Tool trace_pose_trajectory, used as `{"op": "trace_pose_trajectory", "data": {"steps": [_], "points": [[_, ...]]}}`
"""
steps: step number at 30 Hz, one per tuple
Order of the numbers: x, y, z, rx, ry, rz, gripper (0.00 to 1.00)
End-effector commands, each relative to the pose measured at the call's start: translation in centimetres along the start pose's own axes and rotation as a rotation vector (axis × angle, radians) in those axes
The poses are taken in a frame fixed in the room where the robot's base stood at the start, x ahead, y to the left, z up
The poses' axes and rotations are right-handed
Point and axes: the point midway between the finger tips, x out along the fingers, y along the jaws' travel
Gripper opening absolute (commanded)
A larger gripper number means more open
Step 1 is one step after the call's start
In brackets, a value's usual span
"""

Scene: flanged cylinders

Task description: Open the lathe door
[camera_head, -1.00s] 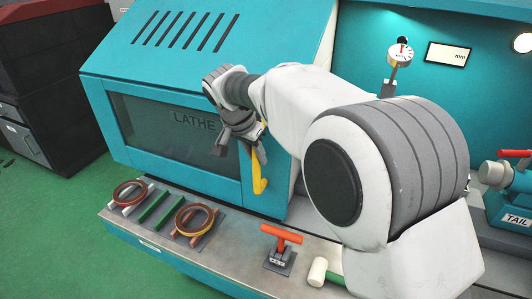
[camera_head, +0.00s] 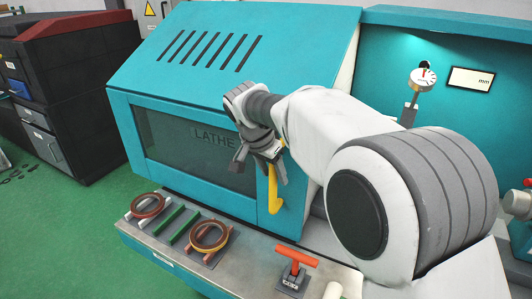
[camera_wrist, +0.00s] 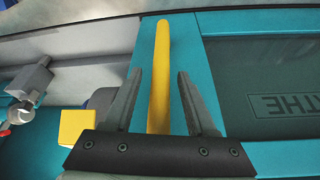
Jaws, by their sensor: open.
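The lathe door (camera_head: 125,122) is a teal panel with a dark window (camera_head: 190,140) marked LATHE; it looks shut. A yellow handle (camera_head: 274,192) stands upright near the door's right edge. My gripper (camera_head: 262,176) is at the handle, its upper part hidden behind the gripper in the head view. In the wrist view, the yellow handle (camera_wrist: 160,75) runs between the two open fingers of my gripper (camera_wrist: 160,85), with a visible gap on both sides. The door's window (camera_wrist: 265,85) shows at the right there.
A ledge in front of the door bears ringed parts (camera_head: 209,237), green bars (camera_head: 184,226) and a red-handled tool (camera_head: 291,258). A dial gauge (camera_head: 423,79) stands at the right. Dark cabinets (camera_head: 75,95) stand at left, with green floor before them.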

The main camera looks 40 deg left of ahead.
Motion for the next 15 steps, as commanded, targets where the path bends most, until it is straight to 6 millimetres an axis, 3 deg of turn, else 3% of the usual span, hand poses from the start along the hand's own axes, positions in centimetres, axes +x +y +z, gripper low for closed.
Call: {"op": "trace_pose_trajectory", "data": {"steps": [15], "points": [[-11.9,-0.1,-0.1,0.0,0.002,-0.005,0.57]]}}
